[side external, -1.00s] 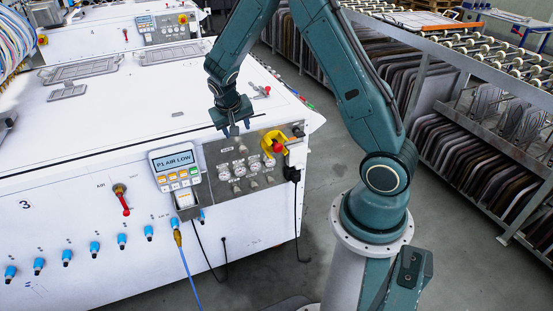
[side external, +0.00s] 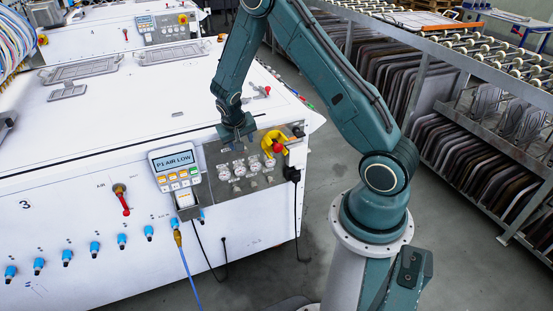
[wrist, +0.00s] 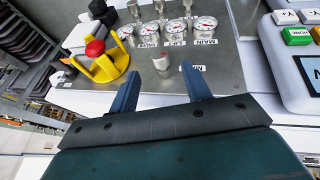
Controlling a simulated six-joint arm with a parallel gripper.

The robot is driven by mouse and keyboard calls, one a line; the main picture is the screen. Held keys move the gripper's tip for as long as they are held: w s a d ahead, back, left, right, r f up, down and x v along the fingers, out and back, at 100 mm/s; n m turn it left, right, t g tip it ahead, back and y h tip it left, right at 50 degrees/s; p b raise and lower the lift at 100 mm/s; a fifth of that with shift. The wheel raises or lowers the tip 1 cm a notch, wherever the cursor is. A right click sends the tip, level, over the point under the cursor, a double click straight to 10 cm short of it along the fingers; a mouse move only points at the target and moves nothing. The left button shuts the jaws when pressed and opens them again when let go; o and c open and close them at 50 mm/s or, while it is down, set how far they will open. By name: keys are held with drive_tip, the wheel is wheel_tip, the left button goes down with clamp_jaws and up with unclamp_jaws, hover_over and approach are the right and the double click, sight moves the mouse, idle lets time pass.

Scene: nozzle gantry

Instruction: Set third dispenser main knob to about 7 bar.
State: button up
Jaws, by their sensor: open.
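The third dispenser is the white machine (side external: 60,165) marked 3 in the side external view. Its grey control panel (side external: 215,155) carries several round gauges (side external: 239,171) and small knobs, and also shows in the wrist view (wrist: 235,75). There, a short metal knob (wrist: 162,64) appears between my fingers, beyond their tips, beside a partly hidden label starting with M. A row of white gauges (wrist: 176,31) lies behind it, one labelled MAIN. Their needles are too small to read. My gripper (wrist: 160,84) is open and empty; it is over the panel's upper edge in the side external view (side external: 238,142).
A red emergency button (wrist: 95,48) in a yellow guard stands left of the gauges in the wrist view. A keypad unit (side external: 174,166) reading P1 AIR LOW sits beside the panel. A red-handled air valve (side external: 122,198) is farther left. Racks (side external: 440,150) stand behind my arm.

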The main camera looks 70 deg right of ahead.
sight(246, 149)
drive_tip(key=shift+x, duration=2.75)
drive_tip(key=shift+c, duration=0.5)
drive_tip(key=c, duration=0.9)
drive_tip(key=shift+d+y, duration=0.1)
drive_tip(key=shift+y, duration=0.2)
drive_tip(key=t, duration=0.1)
drive_tip(key=t+y, duration=0.1)
drive_tip(key=m+y, duration=0.1)
drive_tip(key=shift+s+d+t, duration=0.3)
drive_tip(key=shift+t, duration=0.1)
drive_tip(key=shift+s+d+f+m+t+y, duration=0.1)
drive_tip(key=shift+m+t+y, duration=0.1)
drive_tip(key=shift+t+y, duration=0.6)
drive_tip(key=shift+s+d+f+m+t+y, duration=0.1)
drive_tip(key=shift+m+t+y, duration=0.1)
drive_tip(key=shift+t+y, duration=0.6)
